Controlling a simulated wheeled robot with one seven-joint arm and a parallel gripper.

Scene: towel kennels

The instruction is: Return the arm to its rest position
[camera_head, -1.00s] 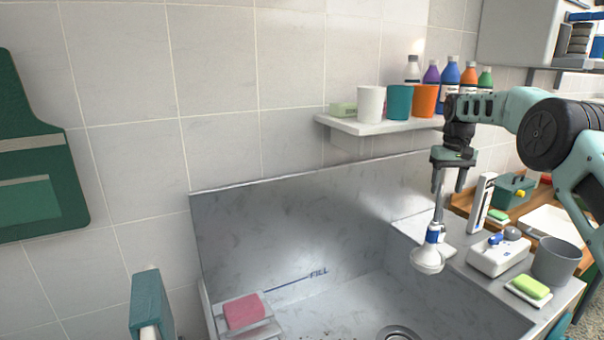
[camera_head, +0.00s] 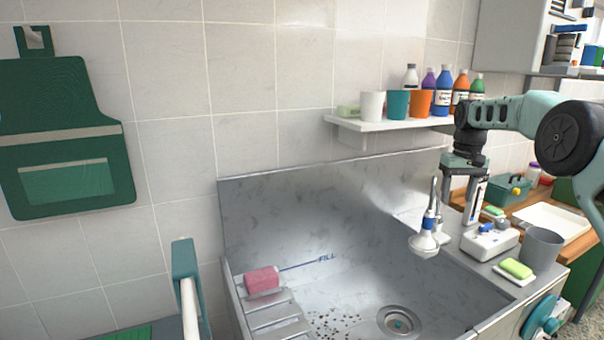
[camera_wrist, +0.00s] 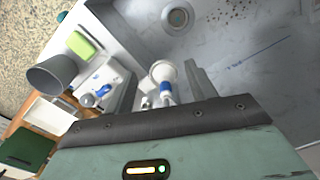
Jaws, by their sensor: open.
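My gripper (camera_head: 462,181) is above the right rim of the metal tub, its jaws pointing down. In the wrist view its two fingers (camera_wrist: 160,72) stand apart with nothing clamped between them. The white spray head with a blue band (camera_head: 425,242) is upright at the tub's right side, just left of and below my gripper in the head view. In the wrist view the spray head (camera_wrist: 161,75) shows between the fingers, beyond their tips. What supports it is not clear. My arm is bent, coming in from the right edge.
The tub (camera_head: 330,215) has a drain and dark specks. A pink sponge (camera_head: 262,280) lies at its left. A wall shelf (camera_head: 390,124) with cups and bottles is close behind my arm. A white device (camera_head: 489,241), grey cup (camera_head: 541,248) and green soap (camera_head: 516,269) crowd the right ledge.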

